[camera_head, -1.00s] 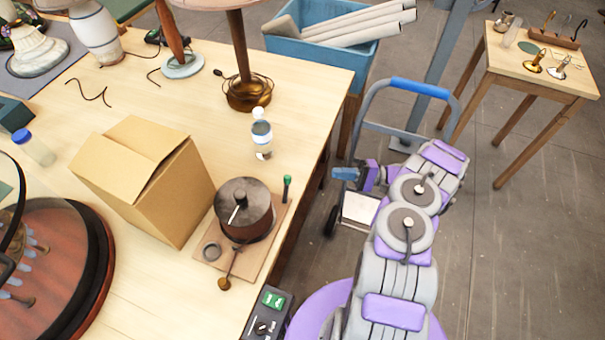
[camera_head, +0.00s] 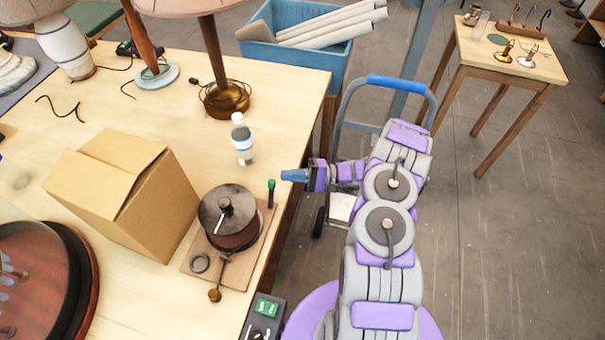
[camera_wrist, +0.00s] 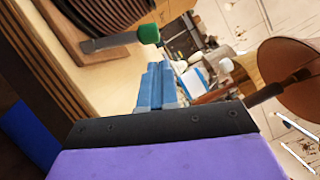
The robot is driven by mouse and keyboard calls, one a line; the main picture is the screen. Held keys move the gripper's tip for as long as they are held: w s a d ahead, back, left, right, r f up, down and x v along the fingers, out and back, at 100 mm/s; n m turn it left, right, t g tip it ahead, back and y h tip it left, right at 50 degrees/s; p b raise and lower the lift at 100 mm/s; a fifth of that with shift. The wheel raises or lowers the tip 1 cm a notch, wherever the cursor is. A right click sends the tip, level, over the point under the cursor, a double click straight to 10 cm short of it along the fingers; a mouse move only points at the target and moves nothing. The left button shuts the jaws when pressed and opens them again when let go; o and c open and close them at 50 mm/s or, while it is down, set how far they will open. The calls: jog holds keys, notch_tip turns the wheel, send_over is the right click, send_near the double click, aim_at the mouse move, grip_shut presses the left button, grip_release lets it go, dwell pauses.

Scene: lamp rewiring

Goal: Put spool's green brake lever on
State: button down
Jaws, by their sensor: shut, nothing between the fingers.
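The spool (camera_head: 231,216) is a dark round drum on a wooden base board (camera_head: 262,235) at the workbench's right edge. Its brake lever, with a green tip (camera_head: 271,185), stands up at the board's right side. In the wrist view the green tip (camera_wrist: 149,34) is at the end of a dark lever arm (camera_wrist: 112,41) beside the ribbed spool (camera_wrist: 98,12). My gripper (camera_head: 287,175) has blue fingers, shut and empty, just right of and slightly above the green tip. In the wrist view the fingers (camera_wrist: 154,85) appear below the green tip, with a visible gap.
A cardboard box (camera_head: 122,195) stands left of the spool and a small bottle (camera_head: 242,140) behind it. A lamp base (camera_head: 225,97) is farther back. A switch box with green buttons (camera_head: 265,317) is at the front edge. A blue bin (camera_head: 300,58) stands beyond the bench.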

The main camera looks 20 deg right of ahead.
jog(key=shift+s+a+r, duration=0.45)
jog(key=shift+s+a, duration=0.15)
jog(key=shift+a, duration=0.05)
jog(key=shift+a, duration=0.2)
jog(key=shift+s, duration=0.1)
jog(key=shift+s+r+n+b, duration=0.15)
jog(key=shift+n+b, duration=0.25)
